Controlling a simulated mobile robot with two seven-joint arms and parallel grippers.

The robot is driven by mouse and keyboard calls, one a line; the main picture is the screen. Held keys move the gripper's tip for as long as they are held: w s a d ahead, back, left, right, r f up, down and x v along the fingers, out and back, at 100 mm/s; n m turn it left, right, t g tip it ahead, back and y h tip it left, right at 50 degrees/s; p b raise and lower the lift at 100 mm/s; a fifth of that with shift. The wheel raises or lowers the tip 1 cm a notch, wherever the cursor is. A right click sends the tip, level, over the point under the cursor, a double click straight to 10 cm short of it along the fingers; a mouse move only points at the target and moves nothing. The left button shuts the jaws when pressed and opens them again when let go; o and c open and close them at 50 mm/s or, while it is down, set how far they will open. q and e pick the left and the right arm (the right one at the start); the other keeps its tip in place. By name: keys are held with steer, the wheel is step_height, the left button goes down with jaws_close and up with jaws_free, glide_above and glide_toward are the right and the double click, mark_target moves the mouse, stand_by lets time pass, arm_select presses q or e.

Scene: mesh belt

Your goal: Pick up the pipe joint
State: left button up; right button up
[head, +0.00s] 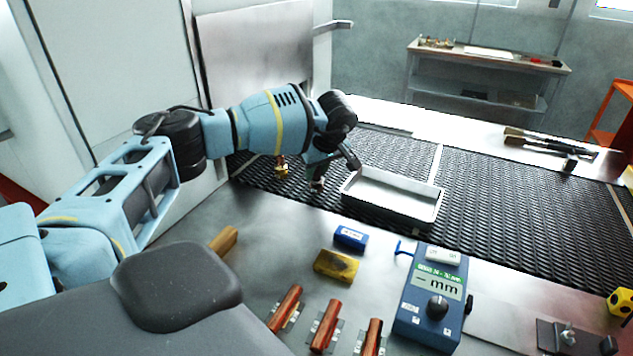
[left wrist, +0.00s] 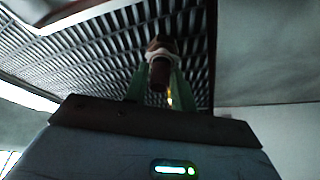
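My left gripper (head: 318,182) points down at the mesh belt, just left of the white tray. In the left wrist view, its two green fingers (left wrist: 160,68) stand on either side of a reddish-brown cylindrical piece with a pale ring (left wrist: 158,76), which looks like the pipe joint. The fingers look very close to it, but I cannot tell whether they press on it or whether it is off the belt. In the head view the fingertips are small and dark, and the piece is not clear there. My right gripper is not in view.
A small brass-coloured piece (head: 281,165) shows left of the gripper. The white tray (head: 392,213) lies on the mesh belt (head: 490,200). A blue meter (head: 428,297), a blue block (head: 351,237) and a yellow block (head: 336,265) are on the front table. The belt right of the tray is clear.

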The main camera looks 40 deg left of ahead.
mark_target(317, 168)
arm_select(q)
jaws_close()
step_height(317, 168, up, 10)
stand_by(0.5)
